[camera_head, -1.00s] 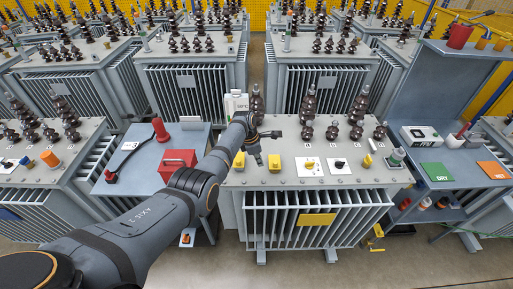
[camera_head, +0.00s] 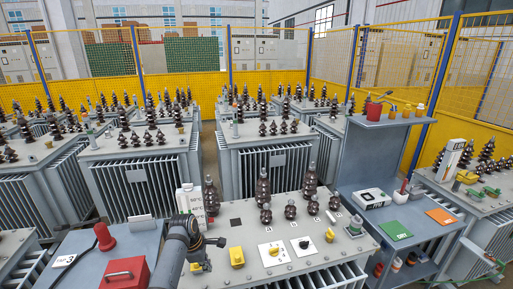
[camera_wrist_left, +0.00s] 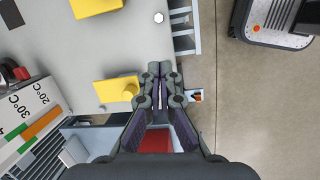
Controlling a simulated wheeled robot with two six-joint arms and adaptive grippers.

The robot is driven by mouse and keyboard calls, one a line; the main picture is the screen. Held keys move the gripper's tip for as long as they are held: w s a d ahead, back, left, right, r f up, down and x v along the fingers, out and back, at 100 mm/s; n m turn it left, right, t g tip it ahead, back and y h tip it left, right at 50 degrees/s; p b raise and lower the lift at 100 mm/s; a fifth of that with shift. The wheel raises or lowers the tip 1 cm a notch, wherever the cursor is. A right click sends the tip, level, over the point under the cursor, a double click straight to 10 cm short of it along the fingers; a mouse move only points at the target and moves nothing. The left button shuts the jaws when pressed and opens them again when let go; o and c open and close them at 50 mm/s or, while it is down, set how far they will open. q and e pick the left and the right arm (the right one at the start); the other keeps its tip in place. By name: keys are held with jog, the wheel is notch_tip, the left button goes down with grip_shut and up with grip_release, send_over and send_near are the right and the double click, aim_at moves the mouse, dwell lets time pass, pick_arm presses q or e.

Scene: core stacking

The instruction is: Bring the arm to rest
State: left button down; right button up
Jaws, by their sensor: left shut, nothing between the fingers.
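My left gripper (camera_head: 206,266) is low over the left front part of the nearest transformer's grey top (camera_head: 345,243), close to its yellow blocks. In the left wrist view the same gripper (camera_wrist_left: 160,70) is shut with its fingertips together and nothing between them. A yellow block with a round knob (camera_wrist_left: 112,91) lies just left of the fingertips there; I cannot tell whether they touch. My left arm (camera_head: 177,252) comes in from the bottom of the head view.
A shelf unit (camera_head: 375,165) stands right. The wrist view shows open floor (camera_wrist_left: 250,100) at right.

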pick_arm(q)
jog(key=s+a+f+m+t+y, duration=0.1)
jog(key=s+a+f+m, duration=0.1)
jog(key=s+m, duration=0.4)
jog(key=s+a+f+m, duration=0.2)
jog(key=s+m, duration=0.1)
jog(key=s, duration=0.6)
jog(key=s+a+r+m+t+y, duration=0.1)
jog(key=s+r+m, duration=0.2)
jog(key=s+m, duration=0.35)
jog(key=s+r+m+y, duration=0.1)
jog(key=s+r+m, duration=0.2)
jog(key=s+m, duration=0.35)
notch_tip(320, 180, down, 28)
jog(key=s+a+n+g+b, duration=0.1)
jog(key=s+a+n+b, duration=0.1)
jog(key=s+b, duration=0.15)
jog(key=s+a+f+g+b, duration=0.1)
jog(key=s+f+b, duration=0.2)
jog(key=s+f, duration=1.6)
notch_tip(320, 180, down, 3)
jog(key=shift+a+r, duration=0.15)
jog(key=shift+a, duration=0.2)
pick_arm(e)
notch_tip(320, 180, down, 7)
jog(key=shift+d, duration=0.15)
jog(key=shift+d+r, duration=0.1)
jog(key=shift+c, duration=0.5)
